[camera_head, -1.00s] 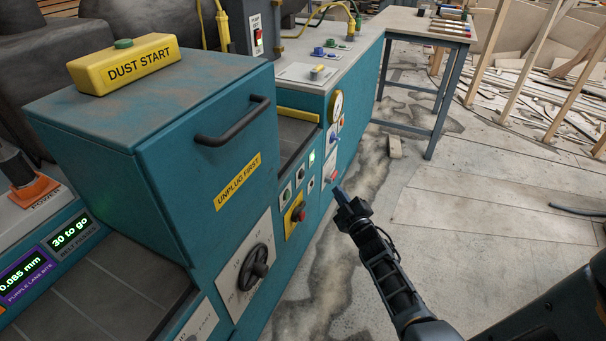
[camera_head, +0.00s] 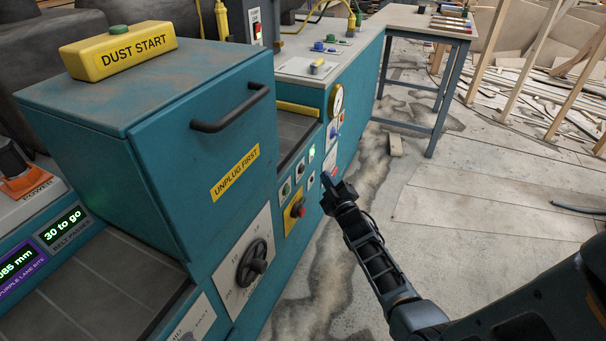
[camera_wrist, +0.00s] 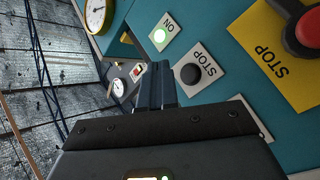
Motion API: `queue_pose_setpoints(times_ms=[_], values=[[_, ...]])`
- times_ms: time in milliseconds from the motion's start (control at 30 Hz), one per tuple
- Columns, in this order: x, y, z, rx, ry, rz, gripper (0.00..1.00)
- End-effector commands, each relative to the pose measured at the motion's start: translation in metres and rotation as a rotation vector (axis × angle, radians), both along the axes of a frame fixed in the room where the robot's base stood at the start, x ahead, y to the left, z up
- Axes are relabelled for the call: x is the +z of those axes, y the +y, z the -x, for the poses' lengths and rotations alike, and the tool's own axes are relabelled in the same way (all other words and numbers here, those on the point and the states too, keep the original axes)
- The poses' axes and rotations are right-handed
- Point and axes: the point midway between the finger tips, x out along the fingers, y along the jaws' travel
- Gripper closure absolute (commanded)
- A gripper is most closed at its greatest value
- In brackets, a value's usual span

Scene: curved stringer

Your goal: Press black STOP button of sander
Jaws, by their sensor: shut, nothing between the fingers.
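The black STOP button (camera_wrist: 190,74) is a round knob on a light plate marked STOP, set in the teal sander (camera_head: 110,150). In the wrist view it shows just right of my shut fingertips (camera_wrist: 156,70). A gap shows between them; I cannot tell how far short of the panel the tips are. In the head view my gripper (camera_head: 329,183) points at the sander's side, by the small button plates. I cannot tell there which plate is the black STOP.
A red button (camera_wrist: 306,27) on a yellow STOP panel (camera_wrist: 262,55) is close on the other side. A black handwheel (camera_head: 252,262) juts out lower on the sander. Open floor (camera_head: 470,220) lies to the right.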

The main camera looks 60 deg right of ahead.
Motion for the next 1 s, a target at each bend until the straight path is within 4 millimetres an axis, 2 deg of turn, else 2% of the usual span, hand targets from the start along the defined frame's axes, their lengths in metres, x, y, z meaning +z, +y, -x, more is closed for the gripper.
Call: queue_pose_setpoints(times_ms=[200, 400, 1000], values=[[-0.004, 0.002, -0.026, 0.003, -0.002, 0.002, 1.0], [-0.002, 0.004, -0.037, 0.002, -0.001, 0.0, 1.0], [0.0, 0.004, -0.039, 0.001, 0.0, 0.0, 1.0]])
